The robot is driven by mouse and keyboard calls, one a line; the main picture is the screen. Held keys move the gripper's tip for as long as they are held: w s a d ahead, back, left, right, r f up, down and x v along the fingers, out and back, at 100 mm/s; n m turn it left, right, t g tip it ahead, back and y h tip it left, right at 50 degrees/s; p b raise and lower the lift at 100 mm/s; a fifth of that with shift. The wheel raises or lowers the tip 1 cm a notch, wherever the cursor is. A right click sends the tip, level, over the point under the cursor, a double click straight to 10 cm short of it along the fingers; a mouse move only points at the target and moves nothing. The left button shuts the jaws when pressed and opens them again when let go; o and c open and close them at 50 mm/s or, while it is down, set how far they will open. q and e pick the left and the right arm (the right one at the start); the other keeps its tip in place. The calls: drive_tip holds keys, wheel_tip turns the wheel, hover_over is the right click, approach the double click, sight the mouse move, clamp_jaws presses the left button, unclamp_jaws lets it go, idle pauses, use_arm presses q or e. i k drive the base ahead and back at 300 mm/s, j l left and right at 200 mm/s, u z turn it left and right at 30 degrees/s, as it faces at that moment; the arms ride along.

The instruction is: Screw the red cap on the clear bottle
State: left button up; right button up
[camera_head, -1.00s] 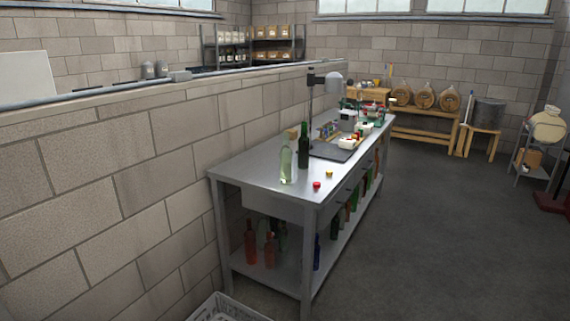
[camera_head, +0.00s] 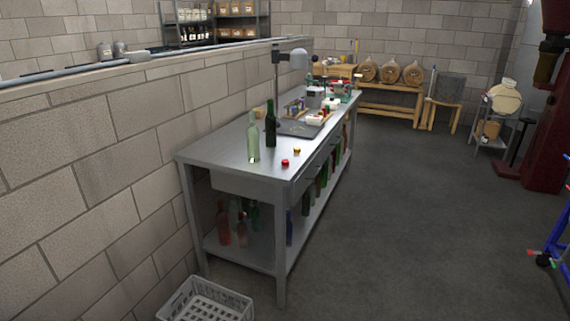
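The clear bottle (camera_head: 253,140), pale greenish glass, stands upright near the front end of the metal workbench (camera_head: 222,152). The red cap (camera_head: 285,163) lies on the bench top to the right of the bottle, close to the bench's right edge and apart from the bottle. A dark green bottle (camera_head: 271,126) stands just behind and right of the clear one. A yellow cap (camera_head: 297,150) lies beyond the red cap. Neither of my grippers shows in the view.
A grey crate (camera_head: 207,301) sits on the floor before the bench. A block wall (camera_head: 100,165) runs along its left side. Open floor (camera_head: 400,220) lies to the right. A blue frame (camera_head: 557,238) and a dark red machine (camera_head: 551,130) stand at the far right.

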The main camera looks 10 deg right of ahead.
sight(252, 131)
drive_tip(key=i+l+u, duration=0.35)
drive_tip(key=i+l, duration=0.4)
drive_tip(key=i, duration=0.35)
drive_tip(key=i+l+u, duration=0.4)
drive_tip(key=i+l, duration=0.65)
